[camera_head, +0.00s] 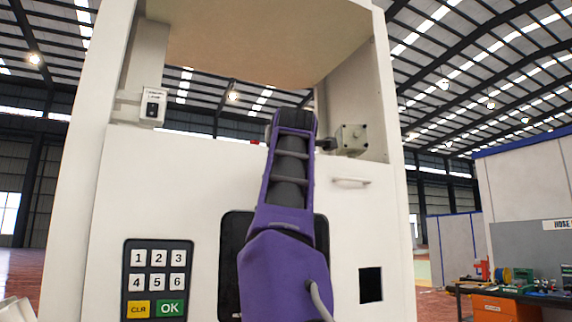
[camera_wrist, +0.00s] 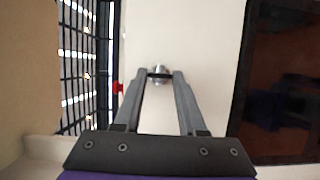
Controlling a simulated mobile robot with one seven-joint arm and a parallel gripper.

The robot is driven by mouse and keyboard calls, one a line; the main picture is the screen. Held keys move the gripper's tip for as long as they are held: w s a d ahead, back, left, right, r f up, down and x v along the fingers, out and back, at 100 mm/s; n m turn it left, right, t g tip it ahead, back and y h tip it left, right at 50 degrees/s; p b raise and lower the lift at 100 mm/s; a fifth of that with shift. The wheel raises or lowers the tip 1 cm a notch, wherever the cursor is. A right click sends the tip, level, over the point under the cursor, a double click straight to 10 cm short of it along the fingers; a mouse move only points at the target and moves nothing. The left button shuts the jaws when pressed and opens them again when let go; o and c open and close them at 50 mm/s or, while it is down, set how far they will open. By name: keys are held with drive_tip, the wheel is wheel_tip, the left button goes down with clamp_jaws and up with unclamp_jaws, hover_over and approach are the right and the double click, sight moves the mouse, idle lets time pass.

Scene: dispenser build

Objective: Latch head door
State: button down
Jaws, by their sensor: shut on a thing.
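The white dispenser front, which looks like the head door (camera_head: 190,185), stands closed-looking below an open upper bay. My arm reaches up in front of it and hides its middle; in the head view my gripper is hidden behind my wrist. In the wrist view my gripper (camera_wrist: 160,75) has its two fingers converging on a small round metal latch piece (camera_wrist: 160,68) against the white panel, with the fingertips at its sides. A small red knob (camera_wrist: 118,87) sits at the panel's edge to the left, apart from the fingers.
A keypad (camera_head: 156,281) is at the lower left of the front and a bar handle (camera_head: 351,182) at the right. A grey box (camera_head: 351,139) and a small switch box (camera_head: 152,107) flank the open bay. A cluttered workbench (camera_head: 515,293) stands at far right.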

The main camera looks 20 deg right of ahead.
drive_tip(key=shift+c, duration=2.4)
unclamp_jaws()
drive_tip(key=b+v, duration=0.7)
drive_tip(key=v, duration=1)
drive_tip(key=shift+s+b, duration=0.2)
drive_tip(key=shift+b, duration=0.15)
